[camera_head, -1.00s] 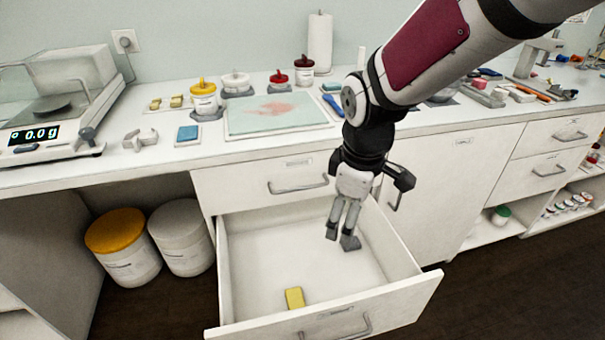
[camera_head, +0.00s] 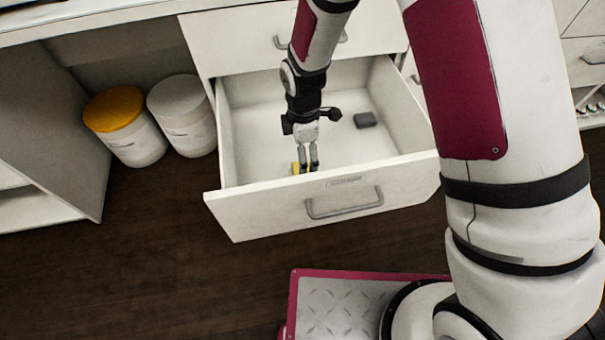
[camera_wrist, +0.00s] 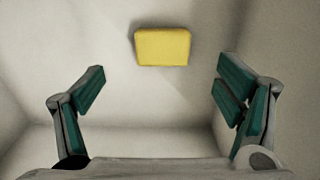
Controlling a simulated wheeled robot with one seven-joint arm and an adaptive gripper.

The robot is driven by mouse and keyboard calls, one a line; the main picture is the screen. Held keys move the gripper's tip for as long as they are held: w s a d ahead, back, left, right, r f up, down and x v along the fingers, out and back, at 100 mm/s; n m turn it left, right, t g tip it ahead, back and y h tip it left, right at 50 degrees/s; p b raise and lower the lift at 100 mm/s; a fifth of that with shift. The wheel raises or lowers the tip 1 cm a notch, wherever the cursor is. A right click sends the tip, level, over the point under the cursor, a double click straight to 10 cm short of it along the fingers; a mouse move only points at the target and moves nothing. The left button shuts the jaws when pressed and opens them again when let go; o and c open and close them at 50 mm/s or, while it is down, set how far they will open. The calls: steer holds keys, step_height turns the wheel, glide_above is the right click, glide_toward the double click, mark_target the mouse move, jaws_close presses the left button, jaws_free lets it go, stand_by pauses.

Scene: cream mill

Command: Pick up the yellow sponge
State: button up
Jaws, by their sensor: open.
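The yellow sponge (camera_wrist: 163,47) lies on the bottom of the open drawer (camera_head: 290,209). In the head view only a small part of the sponge (camera_head: 296,168) shows, near the drawer's front panel, and my gripper hides the rest. My gripper (camera_head: 309,170) points down into the drawer. In the wrist view my gripper (camera_wrist: 160,95) has its two green-padded fingers spread wide and nothing between them. The sponge appears beyond the fingertips, roughly centred between them sideways and higher in the picture. I see no contact with it.
A dark grey block (camera_head: 366,120) lies in the drawer, right of my gripper. The drawer's walls and front panel surround the gripper. A yellow-lidded tub (camera_head: 124,126) and a white tub (camera_head: 183,115) stand on the floor to the left.

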steer(key=shift+s+f+b, duration=0.2)
steer(key=shift+f+b, duration=1.05)
steer(key=shift+f, duration=2.7)
steer(key=c, duration=0.9)
